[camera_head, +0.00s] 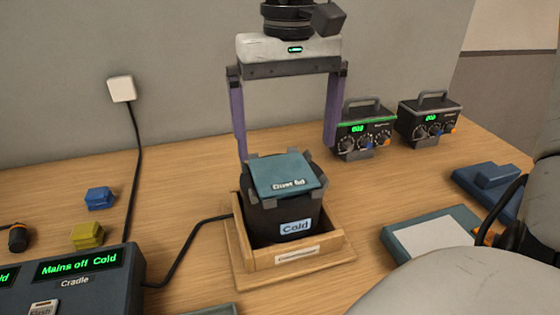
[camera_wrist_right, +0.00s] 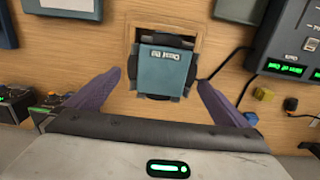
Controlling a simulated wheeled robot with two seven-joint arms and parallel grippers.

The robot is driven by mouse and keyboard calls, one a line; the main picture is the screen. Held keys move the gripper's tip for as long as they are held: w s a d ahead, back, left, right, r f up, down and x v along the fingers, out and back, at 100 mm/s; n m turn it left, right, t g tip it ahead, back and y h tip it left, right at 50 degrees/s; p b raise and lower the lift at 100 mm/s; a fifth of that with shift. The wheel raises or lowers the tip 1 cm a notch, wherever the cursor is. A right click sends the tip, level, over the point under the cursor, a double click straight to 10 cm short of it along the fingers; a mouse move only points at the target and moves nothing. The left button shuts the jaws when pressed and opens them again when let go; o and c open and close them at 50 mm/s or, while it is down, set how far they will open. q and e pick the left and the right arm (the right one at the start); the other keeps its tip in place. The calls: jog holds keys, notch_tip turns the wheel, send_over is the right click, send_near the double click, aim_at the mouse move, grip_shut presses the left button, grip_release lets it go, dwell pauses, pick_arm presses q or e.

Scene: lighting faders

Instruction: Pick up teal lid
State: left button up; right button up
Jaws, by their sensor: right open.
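The teal lid (camera_head: 284,172), marked "Dust lid", lies on top of a black round housing (camera_head: 270,222) labelled "Cold". The housing stands in a square wooden cradle (camera_head: 262,264). My right gripper (camera_head: 287,152) points down from above, its two purple fingers wide apart on either side of the lid. The fingers are open and hold nothing. In the right wrist view the lid (camera_wrist_right: 163,70) lies between the open fingertips (camera_wrist_right: 161,80), with gaps on both sides. My left gripper does not show.
A control box (camera_head: 75,280) reading "Mains off Cold" is at front left, its cable running to the cradle. Blue (camera_head: 99,198) and yellow (camera_head: 87,235) blocks lie behind it. Two dial boxes (camera_head: 362,130) (camera_head: 430,120) stand at back right. A teal-edged tray (camera_head: 425,235) is right of the cradle.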

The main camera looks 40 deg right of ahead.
aim_at(283, 172)
jog(key=shift+w+a+f, duration=0.1)
jog(key=shift+f, duration=1.25)
jog(key=shift+w+a+f, duration=0.1)
jog(key=shift+f, duration=1.25)
jog(key=shift+r, duration=0.1)
jog(key=c, duration=1.2)
